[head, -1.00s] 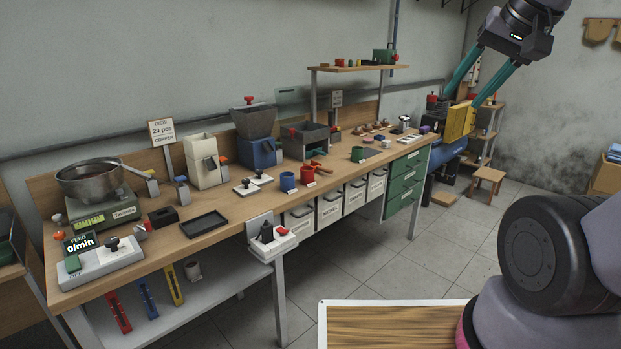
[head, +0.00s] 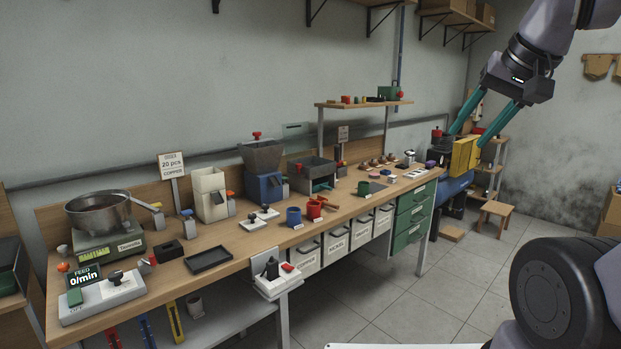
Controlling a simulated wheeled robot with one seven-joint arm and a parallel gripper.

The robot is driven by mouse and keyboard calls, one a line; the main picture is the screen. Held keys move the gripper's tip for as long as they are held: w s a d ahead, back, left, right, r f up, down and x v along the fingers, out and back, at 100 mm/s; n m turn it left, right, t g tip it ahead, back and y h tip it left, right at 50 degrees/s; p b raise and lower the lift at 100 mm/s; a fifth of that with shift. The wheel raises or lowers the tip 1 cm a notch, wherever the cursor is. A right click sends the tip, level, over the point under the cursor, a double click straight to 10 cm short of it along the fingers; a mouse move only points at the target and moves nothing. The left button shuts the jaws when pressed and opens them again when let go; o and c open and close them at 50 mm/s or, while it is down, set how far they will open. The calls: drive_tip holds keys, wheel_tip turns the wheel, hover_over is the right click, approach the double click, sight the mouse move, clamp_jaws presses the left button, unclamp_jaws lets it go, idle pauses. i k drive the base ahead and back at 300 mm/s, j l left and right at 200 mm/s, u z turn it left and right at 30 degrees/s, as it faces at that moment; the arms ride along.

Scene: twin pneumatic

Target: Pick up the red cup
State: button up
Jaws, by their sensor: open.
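The red cup (head: 314,209) stands upright on the wooden workbench (head: 232,254), near its front edge about halfway along. A blue cup (head: 294,217) stands just left of it, and a green cup (head: 363,188) stands farther right. A small label lies in front of the red cup. My gripper (head: 476,123) is at the upper right, with two teal fingers spread apart and nothing between them. It is well away from the red cup, up and to the right of it in the picture.
A blue machine with a grey hopper (head: 262,165) and a grey tray-topped box (head: 311,173) stand behind the cups. A switch box (head: 277,278) juts from the bench front. A red-handled tool lies just behind the red cup. Floor (head: 385,300) before the bench is clear.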

sight(312, 207)
drive_tip(key=i+l+u, duration=0.3)
drive_tip(key=i+l, duration=0.2)
drive_tip(key=i+l+u, duration=0.2)
drive_tip(key=l, duration=0.25)
drive_tip(key=i+l+u, duration=0.3)
drive_tip(key=i+l, duration=0.15)
drive_tip(key=l, duration=0.35)
drive_tip(key=i+l+u, duration=0.15)
drive_tip(key=l, duration=0.25)
